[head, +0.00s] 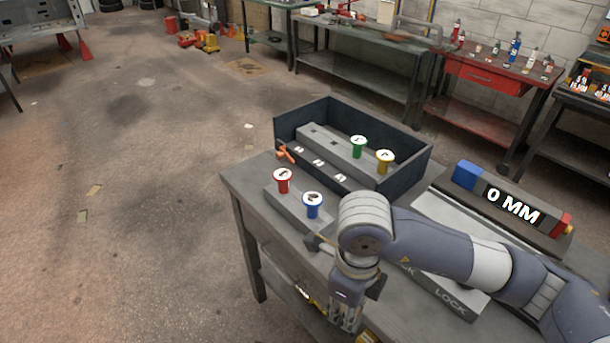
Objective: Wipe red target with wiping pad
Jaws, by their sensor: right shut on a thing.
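My right gripper (345,314) points down near the front edge of the bench at the bottom of the picture. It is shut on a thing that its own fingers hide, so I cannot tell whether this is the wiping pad. A red peg with a white numbered top (283,182) stands upright at the left end of a grey block. A red end piece (564,225) sits on the right end of a dark bar marked "0 MM". I cannot tell which red thing is the target. My left gripper is out of view.
A blue peg (313,207) stands beside the red one. A dark open tray (408,172) holds a grey block with a green peg (358,147) and a yellow peg (384,161). A blue block (466,176) caps the bar's left end.

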